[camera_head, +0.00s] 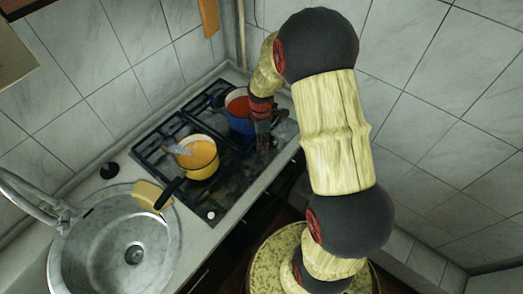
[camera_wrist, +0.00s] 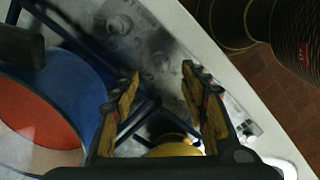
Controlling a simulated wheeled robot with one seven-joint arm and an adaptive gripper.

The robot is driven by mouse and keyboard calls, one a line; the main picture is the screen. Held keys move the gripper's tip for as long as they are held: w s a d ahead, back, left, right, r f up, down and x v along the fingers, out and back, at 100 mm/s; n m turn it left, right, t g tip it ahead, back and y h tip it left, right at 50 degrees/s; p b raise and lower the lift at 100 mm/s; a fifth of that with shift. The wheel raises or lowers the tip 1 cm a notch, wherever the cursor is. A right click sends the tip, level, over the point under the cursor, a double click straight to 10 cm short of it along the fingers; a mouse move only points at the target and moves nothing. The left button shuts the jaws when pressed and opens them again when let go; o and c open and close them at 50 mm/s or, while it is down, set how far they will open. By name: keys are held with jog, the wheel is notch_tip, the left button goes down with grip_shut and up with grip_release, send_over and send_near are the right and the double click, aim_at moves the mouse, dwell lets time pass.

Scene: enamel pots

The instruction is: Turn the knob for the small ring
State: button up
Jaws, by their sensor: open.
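My gripper (camera_head: 264,140) points down over the right end of the stove, beside the blue pot. In the wrist view my gripper (camera_wrist: 160,77) is open, with nothing seen between its two fingertips. A round grey knob (camera_wrist: 161,61) lies just beyond the fingertips on the stove's pale, stained front strip. Another knob (camera_wrist: 118,25) is further up the strip. I cannot tell which knob belongs to the small ring, or whether the fingers touch one. In the head view a small pale knob (camera_head: 211,215) shows at the stove's near left corner.
The blue pot (camera_head: 238,111) with red contents stands close to my gripper; it fills the left of the wrist view (camera_wrist: 75,85). A yellow pot (camera_head: 199,158) stands on the stove's left part. A steel sink (camera_head: 155,240) is further left. A tiled wall rises behind.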

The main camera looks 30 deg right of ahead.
notch_tip(320, 180, down, 6)
jog(key=shift+f, duration=0.1)
jog(key=shift+c, duration=1)
grip_shut()
